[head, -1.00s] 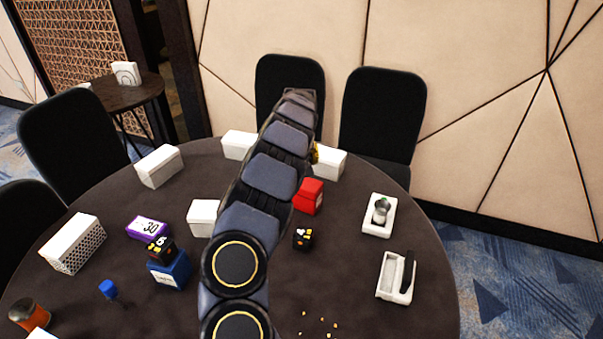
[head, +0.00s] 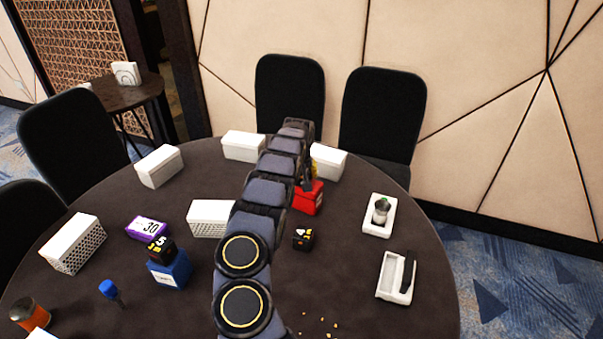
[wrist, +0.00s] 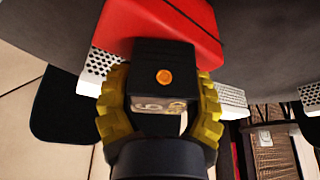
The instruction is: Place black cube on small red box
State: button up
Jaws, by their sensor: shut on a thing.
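My gripper (wrist: 161,102) has yellow ribbed fingers and is shut on a black cube (wrist: 165,60) with an orange dot on one face. The small red box (wrist: 192,18) shows right behind the cube in the wrist view. In the head view the red box (head: 309,203) stands right of my arm, and a yellow finger and dark shapes show at its top. I cannot tell whether the held cube touches the box. Another black cube (head: 303,238) lies on the table in front of the red box. A further black cube (head: 160,248) sits on a blue box (head: 170,271).
White boxes stand near the far edge, one (head: 328,162) close behind the red box. A white perforated box (head: 207,218) and a purple box (head: 147,228) are left of my arm. White trays (head: 379,215) are at the right. Small yellow bits (head: 320,322) lie in front.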

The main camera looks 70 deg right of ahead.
jog(key=o, duration=1.1)
jog(key=shift+f, duration=0.1)
jog(key=shift+r, duration=0.45)
jog(key=v, duration=1.1)
jog(key=shift+a+r, duration=0.2)
